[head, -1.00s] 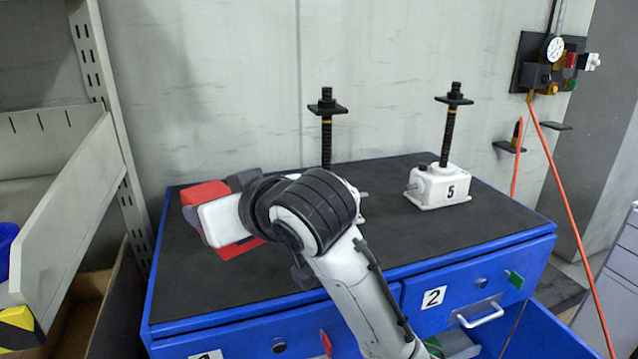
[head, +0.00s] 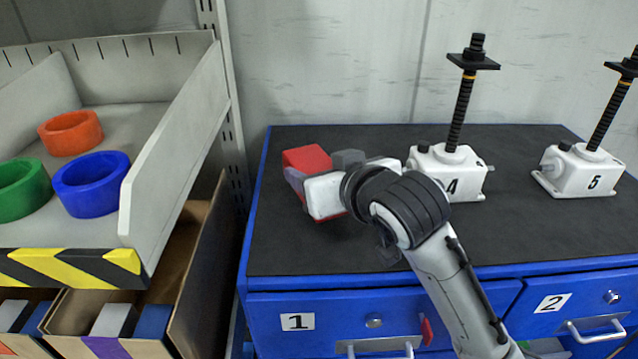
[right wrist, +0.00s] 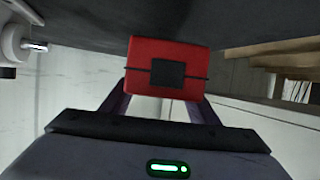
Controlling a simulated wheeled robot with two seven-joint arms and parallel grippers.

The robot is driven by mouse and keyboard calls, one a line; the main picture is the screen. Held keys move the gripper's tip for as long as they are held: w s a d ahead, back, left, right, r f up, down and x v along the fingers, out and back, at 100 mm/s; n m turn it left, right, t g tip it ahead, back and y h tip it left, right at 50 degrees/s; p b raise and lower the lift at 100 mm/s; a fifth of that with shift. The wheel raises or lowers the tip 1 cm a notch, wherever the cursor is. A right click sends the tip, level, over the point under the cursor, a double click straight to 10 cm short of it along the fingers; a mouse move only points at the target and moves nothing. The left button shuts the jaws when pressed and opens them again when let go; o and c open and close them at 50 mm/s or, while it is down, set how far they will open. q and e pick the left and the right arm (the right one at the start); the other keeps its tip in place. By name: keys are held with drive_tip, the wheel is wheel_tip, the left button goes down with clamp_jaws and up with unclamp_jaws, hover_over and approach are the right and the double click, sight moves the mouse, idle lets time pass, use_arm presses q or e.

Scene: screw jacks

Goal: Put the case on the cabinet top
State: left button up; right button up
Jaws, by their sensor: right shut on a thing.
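The red case (head: 307,159) is at the back left part of the cabinet top (head: 330,250), a dark mat on a blue cabinet. In the right wrist view the case (right wrist: 140,55) shows its red face with a dark square latch and a dark seam line. My right gripper (head: 318,178) is shut on the case, with a finger on each side in the right wrist view (right wrist: 162,88). My forearm and wrist hide part of the case in the head view. I cannot tell whether the case touches the mat. My left gripper is not in view.
White screw jacks 4 (head: 468,188) and 5 (head: 590,172) stand to the right on the cabinet top. A grey shelf (head: 175,140) with orange (head: 70,120), green (head: 22,205) and blue (head: 75,190) rings stands left. The mat's front left is clear.

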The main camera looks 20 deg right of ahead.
drive_tip(key=shift+f, duration=1.35)
drive_tip(key=shift+f, duration=0.15)
drive_tip(key=o, duration=1.4)
drive_tip(key=shift+f, duration=0.1)
